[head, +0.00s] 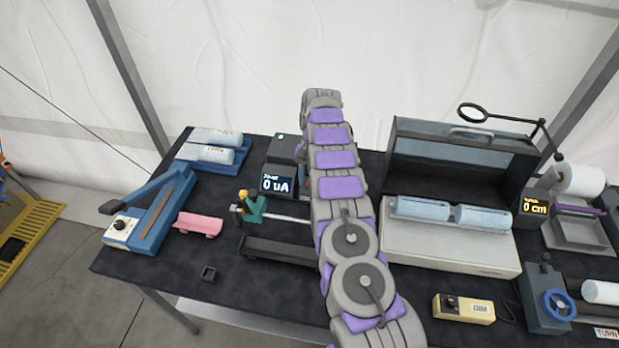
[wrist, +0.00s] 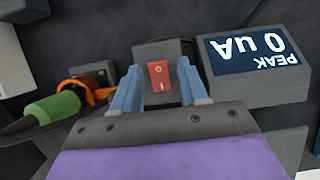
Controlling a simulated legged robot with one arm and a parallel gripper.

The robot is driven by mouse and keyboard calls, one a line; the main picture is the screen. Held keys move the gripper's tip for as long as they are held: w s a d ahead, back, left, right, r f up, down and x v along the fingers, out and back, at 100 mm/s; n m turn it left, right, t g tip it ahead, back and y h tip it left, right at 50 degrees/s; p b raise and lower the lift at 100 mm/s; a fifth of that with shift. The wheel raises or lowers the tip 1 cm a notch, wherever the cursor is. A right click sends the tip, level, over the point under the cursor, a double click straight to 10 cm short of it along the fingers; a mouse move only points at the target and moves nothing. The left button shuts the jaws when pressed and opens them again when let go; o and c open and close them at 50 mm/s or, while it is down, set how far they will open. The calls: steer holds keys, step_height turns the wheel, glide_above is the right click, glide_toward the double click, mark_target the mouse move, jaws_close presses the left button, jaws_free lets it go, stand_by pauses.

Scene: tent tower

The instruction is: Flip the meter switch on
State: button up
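The meter (head: 280,170) is a dark box on the table with a lit display reading 0 uA. In the wrist view its display (wrist: 252,55) appears upside down and reads PEAK 0 uA. A red rocker switch (wrist: 159,76) sits on a dark grey block beside the display. My gripper (wrist: 160,95) is open, with one blue finger on each side of the switch and nothing held between them. Whether the fingers touch the block cannot be told. In the head view my arm hides the gripper and the switch.
A green and orange part (wrist: 62,105) with a black cable lies left of the switch. On the table (head: 130,262) are a blue lever device (head: 165,210), a pink tray (head: 198,224) and an open-lidded grey case (head: 450,250).

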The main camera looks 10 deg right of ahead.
steer(key=shift+o, duration=0.6)
steer(key=shift+r, duration=0.1)
step_height(320, 180, up, 4)
steer(key=shift+f+p, duration=0.1)
steer(key=shift+p, duration=0.7)
steer(key=shift+s+f, duration=0.2)
steer(key=shift+s, duration=0.4)
steer(key=s+r, duration=0.1)
steer(key=s, duration=1.3)
steer(key=shift+s+r+p, duration=0.15)
steer(key=shift+s+p, duration=0.2)
steer(key=shift+s, duration=0.05)
